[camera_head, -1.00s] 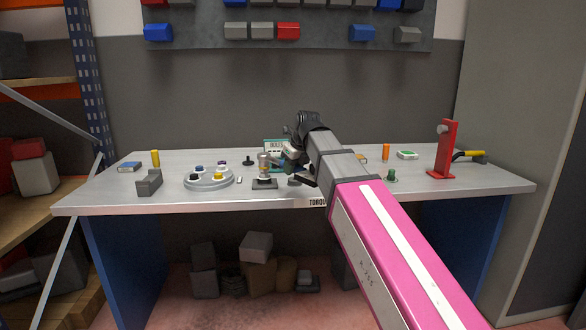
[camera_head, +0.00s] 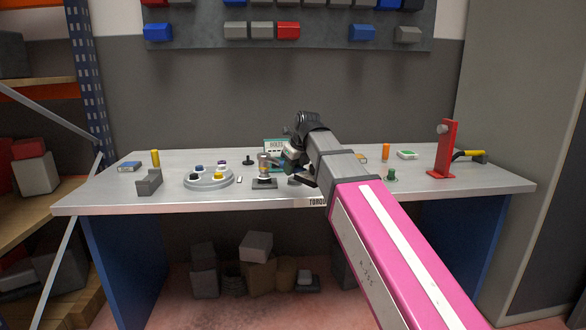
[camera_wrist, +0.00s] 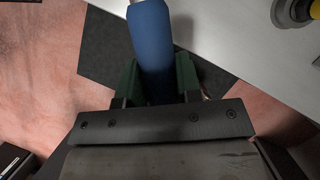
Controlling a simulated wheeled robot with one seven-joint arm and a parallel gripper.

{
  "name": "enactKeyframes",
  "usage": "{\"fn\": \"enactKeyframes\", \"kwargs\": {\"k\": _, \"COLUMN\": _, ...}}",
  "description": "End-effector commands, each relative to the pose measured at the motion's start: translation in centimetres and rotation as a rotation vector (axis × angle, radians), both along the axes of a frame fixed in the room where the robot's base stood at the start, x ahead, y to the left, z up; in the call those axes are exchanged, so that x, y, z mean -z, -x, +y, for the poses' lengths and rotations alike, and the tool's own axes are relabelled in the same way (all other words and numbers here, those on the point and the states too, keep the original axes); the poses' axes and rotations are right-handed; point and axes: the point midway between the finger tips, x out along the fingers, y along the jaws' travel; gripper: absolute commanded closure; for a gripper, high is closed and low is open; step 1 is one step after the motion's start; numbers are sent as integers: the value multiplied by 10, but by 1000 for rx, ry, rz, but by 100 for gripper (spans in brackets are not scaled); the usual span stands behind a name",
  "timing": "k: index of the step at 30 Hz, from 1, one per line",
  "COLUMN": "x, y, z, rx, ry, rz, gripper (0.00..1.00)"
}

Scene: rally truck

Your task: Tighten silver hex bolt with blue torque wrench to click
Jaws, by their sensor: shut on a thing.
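My gripper (camera_wrist: 157,82) is shut on the blue handle of the torque wrench (camera_wrist: 152,35), with a green-padded finger on each side. The wrench's far end is not in that view. In the head view my gripper (camera_head: 290,158) is over the middle of the bench, just right of a small upright post on a dark base (camera_head: 264,183). The silver hex bolt cannot be made out clearly; the post area is small and partly covered by my gripper.
A round grey tray (camera_head: 208,184) with several coloured pieces stands left of the post. A grey block (camera_head: 148,182) is farther left. A green-white box (camera_head: 275,146) is behind. A red stand (camera_head: 444,150) and yellow-handled tool (camera_head: 470,155) are at right. The bench front edge is close.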

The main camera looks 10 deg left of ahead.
Motion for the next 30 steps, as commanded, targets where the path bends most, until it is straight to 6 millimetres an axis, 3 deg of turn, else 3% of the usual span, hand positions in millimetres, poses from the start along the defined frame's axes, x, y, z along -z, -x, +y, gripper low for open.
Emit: {"fn": "enactKeyframes", "kwargs": {"k": 30, "x": 16, "y": 0, "z": 0, "rx": 0, "ry": -1, "rz": -1, "gripper": 100}}
